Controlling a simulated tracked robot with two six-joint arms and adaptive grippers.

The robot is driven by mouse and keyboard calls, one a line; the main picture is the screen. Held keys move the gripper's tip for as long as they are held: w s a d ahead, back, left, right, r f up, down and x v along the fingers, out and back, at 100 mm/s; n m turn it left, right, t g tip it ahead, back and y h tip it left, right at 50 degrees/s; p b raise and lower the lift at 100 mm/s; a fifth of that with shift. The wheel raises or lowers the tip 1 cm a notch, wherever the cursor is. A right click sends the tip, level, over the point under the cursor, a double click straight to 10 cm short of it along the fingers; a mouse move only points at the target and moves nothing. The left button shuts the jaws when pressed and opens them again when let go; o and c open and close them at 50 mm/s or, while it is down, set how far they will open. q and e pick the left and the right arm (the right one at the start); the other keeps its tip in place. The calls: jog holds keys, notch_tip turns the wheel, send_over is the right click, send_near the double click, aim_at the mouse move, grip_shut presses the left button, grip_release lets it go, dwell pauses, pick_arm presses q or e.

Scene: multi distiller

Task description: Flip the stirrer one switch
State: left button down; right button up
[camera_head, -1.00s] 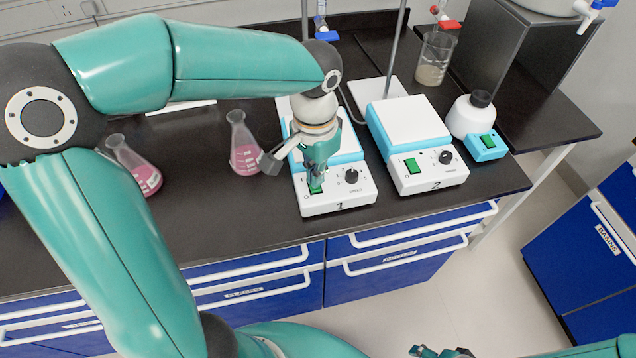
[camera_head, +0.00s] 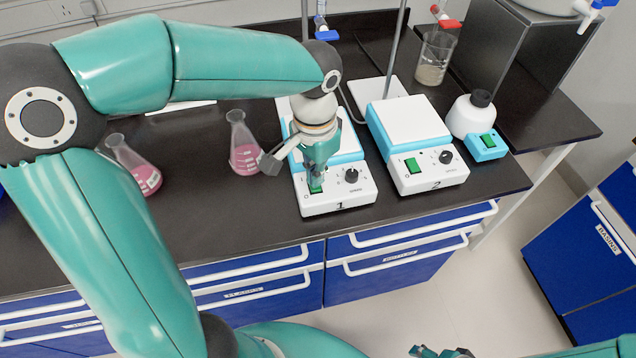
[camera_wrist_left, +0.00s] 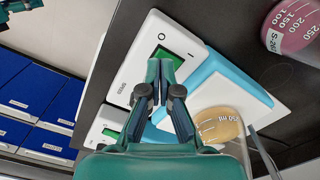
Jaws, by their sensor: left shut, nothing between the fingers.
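Stirrer one (camera_head: 337,199) is a white and light-blue box marked 1 near the bench's front edge. Its green rocker switch (camera_head: 315,188) is on the left of the front panel, beside a black knob (camera_head: 351,175). My left gripper (camera_head: 317,180) points down at this switch, its fingers shut and empty. In the left wrist view the closed fingertips (camera_wrist_left: 162,66) lie over the green switch (camera_wrist_left: 168,54) and hide part of it. I cannot tell whether they touch it. My right gripper (camera_head: 440,351) is cut off by the bottom edge; its jaws are unclear.
Stirrer two (camera_head: 417,170) stands close on the right. A pink flask (camera_head: 244,150) stands left of stirrer one, with another (camera_head: 140,170) farther left. Metal rods and a beaker (camera_head: 434,62) are behind. Blue drawers (camera_head: 370,262) lie below the bench.

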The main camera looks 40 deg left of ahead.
pick_arm(q)
jog(key=shift+f+b, duration=0.8)
jog(key=shift+f, duration=0.3)
jog(key=shift+r, duration=0.1)
notch_tip(320, 180, up, 7)
jog(key=p, duration=0.6)
dwell(0.5)
dwell(0.4)
